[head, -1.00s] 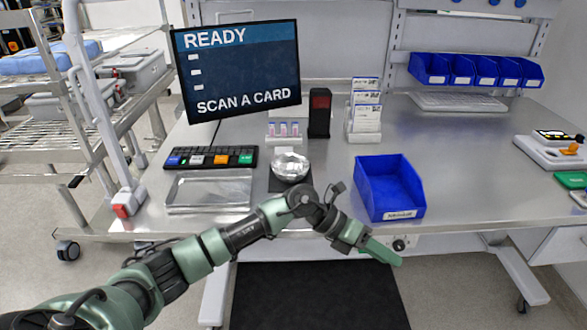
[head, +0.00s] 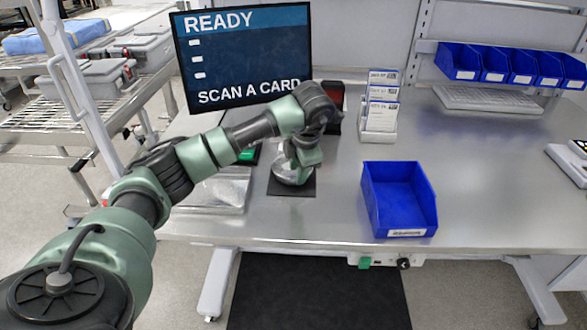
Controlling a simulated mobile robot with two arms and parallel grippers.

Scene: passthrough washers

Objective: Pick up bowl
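The shiny metal bowl (head: 287,177) sits on a small dark mat (head: 304,189) on the steel bench, left of the blue bin. My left gripper (head: 297,165) points down over the bowl, and its wrist and fingers cover much of it. I cannot tell whether the fingers touch the rim or how far apart they are. My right gripper is not in view.
A blue bin (head: 402,200) stands right of the bowl. A metal tray (head: 228,190) lies to the left, partly behind my arm. A monitor (head: 243,55) and a card holder (head: 380,108) stand behind.

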